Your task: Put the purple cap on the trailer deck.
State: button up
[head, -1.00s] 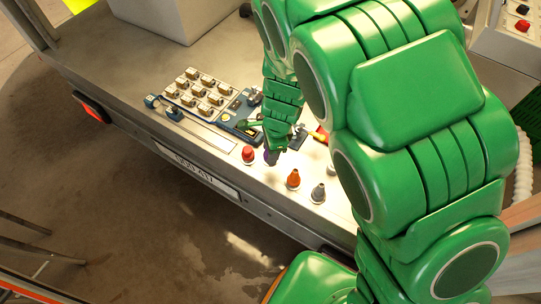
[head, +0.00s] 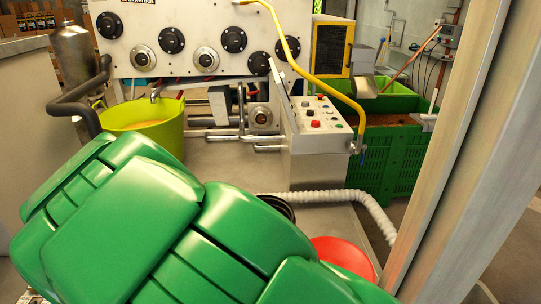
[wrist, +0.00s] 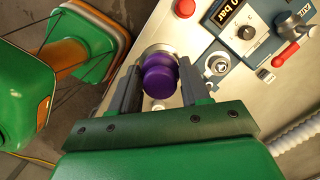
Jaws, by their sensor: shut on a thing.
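The purple cap (wrist: 160,76) is between the two fingers of my gripper (wrist: 159,85) in the wrist view. My gripper is shut on it. A round silver piece shows just behind the cap; whether the cap touches it I cannot tell. In the head view my green arm fills the lower left, and neither the gripper nor the cap is in view there.
The head view shows a yellow-green tub (head: 143,130), a control box (head: 318,150), a green crate (head: 385,160) and a red bowl (head: 342,255).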

notch_tip(320, 180, up, 6)
jog(key=shift+f, duration=0.1)
jog(key=w+d+m, duration=0.8)
jog(key=w+d, duration=1.3)
jog(key=w, duration=0.3)
jog(key=w+d+m+t, duration=0.1)
jog(key=w+d+m, duration=0.25)
jog(key=d, duration=0.85)
jog(key=w+d+m+t, duration=0.15)
jog(key=w+d, duration=0.25)
jog(key=d, duration=0.8)
send_near(305, 229)
jog(key=shift+w+a+f+g, duration=0.1)
jog(key=shift+a+f+g, duration=0.05)
jog(key=shift+f+g, duration=0.15)
jog(key=shift+w+f+m, duration=0.25)
jog(key=shift+f+m, duration=0.05)
jog(key=shift+f, duration=0.25)
jog(key=shift+w+f, duration=0.1)
jog(key=shift+f, duration=1.4)
